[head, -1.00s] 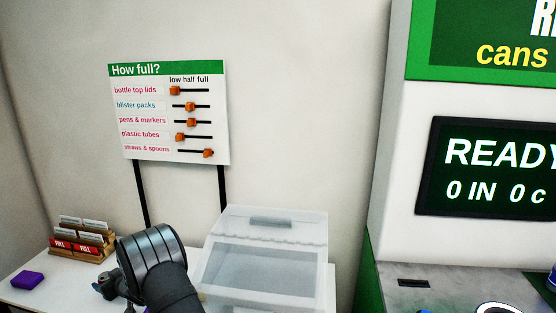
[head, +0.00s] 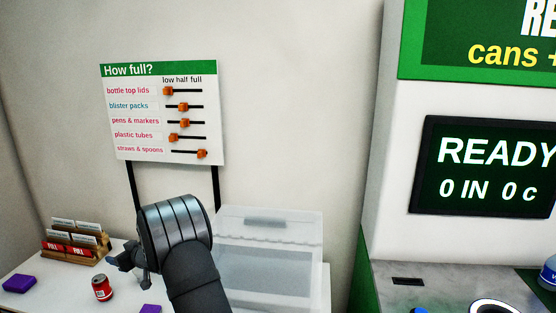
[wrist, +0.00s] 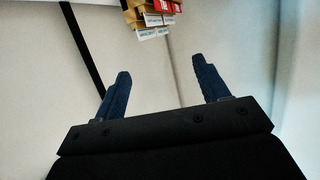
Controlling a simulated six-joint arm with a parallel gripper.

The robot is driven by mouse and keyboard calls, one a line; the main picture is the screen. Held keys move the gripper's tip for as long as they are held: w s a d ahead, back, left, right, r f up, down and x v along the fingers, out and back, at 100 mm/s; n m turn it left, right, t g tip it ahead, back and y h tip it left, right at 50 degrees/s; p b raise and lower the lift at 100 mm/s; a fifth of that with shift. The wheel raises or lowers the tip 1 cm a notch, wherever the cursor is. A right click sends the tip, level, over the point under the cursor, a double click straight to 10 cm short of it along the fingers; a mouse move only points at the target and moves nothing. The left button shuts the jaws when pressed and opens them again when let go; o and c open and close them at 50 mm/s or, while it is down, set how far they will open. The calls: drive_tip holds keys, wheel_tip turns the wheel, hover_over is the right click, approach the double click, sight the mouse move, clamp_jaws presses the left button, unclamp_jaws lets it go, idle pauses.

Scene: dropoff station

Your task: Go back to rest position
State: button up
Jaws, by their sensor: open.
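My gripper (wrist: 163,82) is open and empty in the wrist view, its two dark blue fingers apart with only pale wall between them. In the head view my arm rises from the bottom, and my gripper (head: 118,262) points left above the white table (head: 30,298). My wrist hides part of the fingers there. The card rack (head: 75,240) with red FULL cards stands at the table's back left, apart from the gripper. It also shows upside down at the top of the wrist view (wrist: 152,18).
A red can (head: 102,287), a purple block (head: 19,284) and another purple piece (head: 151,309) lie on the table. A clear lidded bin (head: 270,235) stands right of my arm. The How full? board (head: 160,115) stands behind. A green and white machine (head: 400,180) is at right.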

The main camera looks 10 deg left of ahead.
drive_tip(key=w+d+r+m+t+h, duration=0.1)
drive_tip(key=w+d+r+m+t, duration=0.1)
drive_tip(key=w+d+r, duration=0.6)
drive_tip(key=w+d+r+m+t+h, duration=0.2)
drive_tip(key=w+d+r+t, duration=0.15)
drive_tip(key=d+r, duration=0.8)
drive_tip(key=d+r+m+t+h, duration=0.1)
drive_tip(key=d+r+m+h, duration=0.1)
drive_tip(key=d, duration=1.4)
drive_tip(key=d+r+m+t+h, duration=0.2)
drive_tip(key=d+r+m+h, duration=0.1)
drive_tip(key=d, duration=1.3)
drive_tip(key=shift+w+m+h, duration=0.35)
drive_tip(key=shift+m+h, duration=0.15)
drive_tip(key=shift+m, duration=0.1)
